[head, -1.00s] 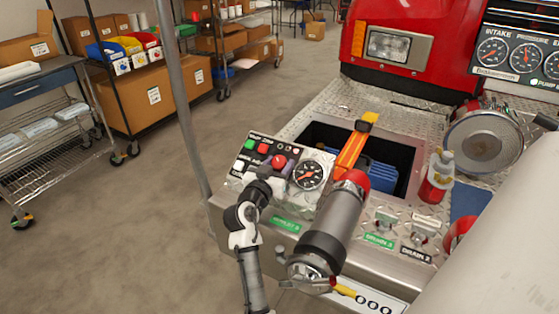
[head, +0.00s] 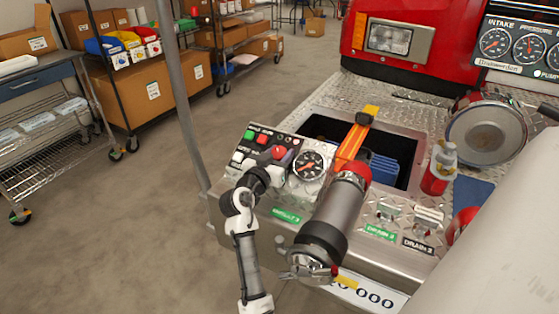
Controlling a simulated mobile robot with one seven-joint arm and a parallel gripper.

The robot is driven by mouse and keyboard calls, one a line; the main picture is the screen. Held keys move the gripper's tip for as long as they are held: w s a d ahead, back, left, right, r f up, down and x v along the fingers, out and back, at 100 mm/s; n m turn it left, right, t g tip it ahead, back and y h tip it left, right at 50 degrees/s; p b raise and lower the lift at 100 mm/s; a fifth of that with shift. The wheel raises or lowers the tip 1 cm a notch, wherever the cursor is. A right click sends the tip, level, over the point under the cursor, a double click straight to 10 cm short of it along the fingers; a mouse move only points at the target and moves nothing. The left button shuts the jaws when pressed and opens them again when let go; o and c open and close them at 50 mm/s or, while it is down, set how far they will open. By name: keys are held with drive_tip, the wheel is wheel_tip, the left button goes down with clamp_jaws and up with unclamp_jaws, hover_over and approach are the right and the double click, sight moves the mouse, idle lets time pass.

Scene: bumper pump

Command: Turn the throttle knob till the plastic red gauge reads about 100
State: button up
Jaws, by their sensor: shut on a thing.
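The control panel (head: 252,147) sits on the left of the bumper, with red, green and white buttons. A red throttle knob (head: 279,153) is on it, just left of the round gauge. The gauge (head: 309,166) has a black face and a light rim; its reading is too small to tell. My gripper (head: 277,165) is at the knob, just below and in front of it, and is shut on it. My wrist hides much of the fingers and the knob's lower side.
A grey and black nozzle with a red end (head: 338,212) stands close right of the gauge. An open bin with an orange strap (head: 357,140) lies behind it. A metal pole (head: 180,95) rises at the left. Drain handles (head: 388,213) are at the right.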

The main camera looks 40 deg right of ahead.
drive_tip(key=shift+w+f+m+g+b, duration=0.1)
drive_tip(key=shift+f+m+g+b, duration=0.1)
drive_tip(key=shift+m+g+b, duration=0.35)
drive_tip(key=shift+r+m+h+b, duration=0.2)
drive_tip(key=shift+m+h+b, duration=0.15)
drive_tip(key=shift+b, duration=0.1)
drive_tip(key=o, duration=0.7)
drive_tip(key=shift+a, duration=0.1)
drive_tip(key=b+v, duration=0.2)
drive_tip(key=v, duration=1.1)
drive_tip(key=shift+a+r+b, duration=0.15)
drive_tip(key=shift+a+b, duration=0.15)
drive_tip(key=shift+a, duration=0.05)
